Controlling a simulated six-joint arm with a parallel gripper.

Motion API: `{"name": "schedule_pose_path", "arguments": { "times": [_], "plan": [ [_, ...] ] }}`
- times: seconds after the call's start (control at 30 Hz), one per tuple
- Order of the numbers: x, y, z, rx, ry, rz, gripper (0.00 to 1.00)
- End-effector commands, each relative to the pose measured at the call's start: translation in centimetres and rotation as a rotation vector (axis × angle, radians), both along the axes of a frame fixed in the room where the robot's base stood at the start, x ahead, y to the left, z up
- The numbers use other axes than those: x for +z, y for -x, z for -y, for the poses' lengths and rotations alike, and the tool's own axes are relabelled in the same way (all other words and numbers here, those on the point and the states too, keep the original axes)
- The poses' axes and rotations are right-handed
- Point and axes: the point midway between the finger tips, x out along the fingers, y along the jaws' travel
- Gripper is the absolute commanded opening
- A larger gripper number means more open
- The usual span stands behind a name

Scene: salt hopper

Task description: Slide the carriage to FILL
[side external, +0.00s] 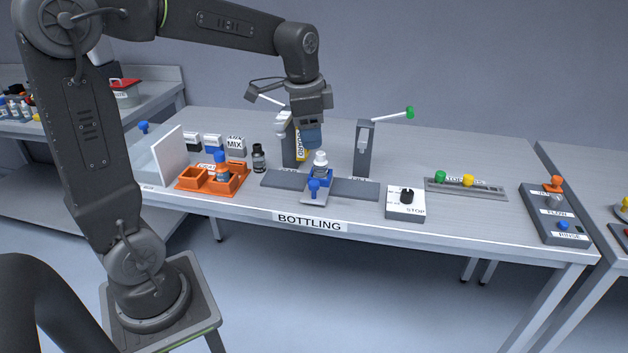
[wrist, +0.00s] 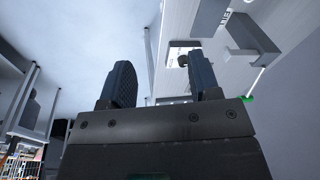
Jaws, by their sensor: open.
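The carriage (side external: 327,178) is a blue block on a dark flat rail (side external: 358,190) at the bench's front edge. It has a blue knob (side external: 314,187) at its front and carries an upright white bottle (side external: 320,161). The carriage stands around the middle of the rail, between two grey posts. A small label on the rail's right part, by the right post, is too small to read surely. My gripper (side external: 311,146) is above the carriage and bottle, apart from the knob. In the wrist view its two dark fingers (wrist: 160,82) are spread with nothing between them.
The right post (side external: 364,150) has a green-tipped lever (side external: 409,113). The left post (side external: 289,150) is partly behind my gripper. An orange tray (side external: 228,184) and a dark bottle (side external: 259,158) stand left. A STOP dial box (side external: 404,207) sits right of the rail.

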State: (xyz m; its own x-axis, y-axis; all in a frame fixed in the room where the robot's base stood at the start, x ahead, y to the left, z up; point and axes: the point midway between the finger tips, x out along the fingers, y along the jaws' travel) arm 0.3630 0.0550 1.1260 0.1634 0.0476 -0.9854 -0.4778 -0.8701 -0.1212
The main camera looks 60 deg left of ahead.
Motion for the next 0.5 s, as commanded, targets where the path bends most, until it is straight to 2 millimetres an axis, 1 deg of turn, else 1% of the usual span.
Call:
{"name": "schedule_pose_path", "arguments": {
  "times": [0.03, 0.1, 0.2, 0.33, 0.4, 0.5],
  "plan": [
    [-1.1, -1.5, -1.7, -0.038, 0.001, -0.04, 0.57],
    [-2.3, -3.2, -3.8, -0.103, 0.003, -0.082, 0.57],
    [-3.9, -4.8, -6.2, -0.181, 0.011, -0.127, 0.57],
    [-5.4, -6.0, -8.2, -0.248, 0.021, -0.159, 0.57],
    [-5.8, -6.3, -8.7, -0.267, 0.024, -0.168, 0.57],
    [-6.4, -6.4, -8.9, -0.277, 0.026, -0.172, 0.57]
  ]
}}
